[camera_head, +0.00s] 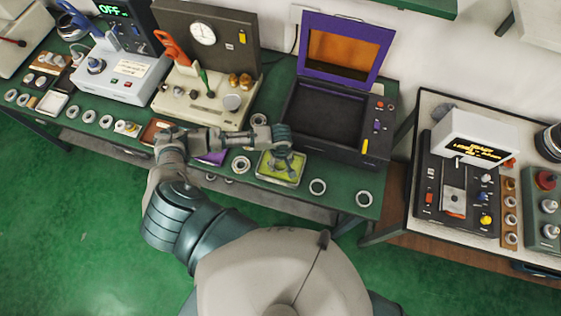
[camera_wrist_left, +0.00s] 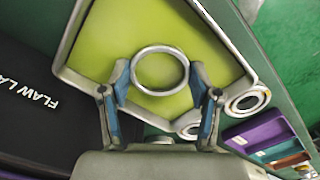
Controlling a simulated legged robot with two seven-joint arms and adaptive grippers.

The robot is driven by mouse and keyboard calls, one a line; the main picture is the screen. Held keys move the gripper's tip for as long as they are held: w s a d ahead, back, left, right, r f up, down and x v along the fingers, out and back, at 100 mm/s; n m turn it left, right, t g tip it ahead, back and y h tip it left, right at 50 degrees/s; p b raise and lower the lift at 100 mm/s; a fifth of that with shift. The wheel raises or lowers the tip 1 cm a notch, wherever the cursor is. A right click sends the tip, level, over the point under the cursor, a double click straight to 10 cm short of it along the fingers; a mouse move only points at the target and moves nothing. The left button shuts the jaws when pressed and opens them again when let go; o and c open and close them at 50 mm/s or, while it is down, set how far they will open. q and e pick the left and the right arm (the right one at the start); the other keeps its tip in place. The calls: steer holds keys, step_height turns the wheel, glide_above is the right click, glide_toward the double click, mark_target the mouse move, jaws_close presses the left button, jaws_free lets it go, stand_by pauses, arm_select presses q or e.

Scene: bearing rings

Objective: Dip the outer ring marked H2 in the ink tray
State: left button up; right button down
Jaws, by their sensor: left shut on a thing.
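The ink tray (camera_head: 259,163) has a pale metal rim and a yellow-green pad, and lies on the green bench. It also shows in the left wrist view (camera_wrist_left: 66,60). My left gripper (camera_head: 287,160) is over the tray. In the left wrist view its blue-lined fingers (camera_wrist_left: 161,88) are shut on a plain metal ring (camera_wrist_left: 161,49). The ring appears flat over the yellow-green pad; I cannot tell whether it touches it. No H2 mark is readable on it. My right gripper is out of view.
A purple tray (camera_head: 213,158) sits to the left. A black box (camera_head: 345,140) with a raised purple lid (camera_head: 313,22) stands behind.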

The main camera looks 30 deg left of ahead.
arm_select(q)
steer(key=shift+f, duration=0.8)
stand_by(0.5)
steer(key=shift+r, duration=0.1)
stand_by(0.9)
steer(key=shift+r+p, duration=0.65)
steer(key=shift+p, duration=0.05)
step_height(320, 180, up, 5)
steer(key=p, duration=0.5)
steer(key=shift+f+p, duration=0.2)
steer(key=shift+p, duration=0.2)
steer(key=shift+r, duration=1.25)
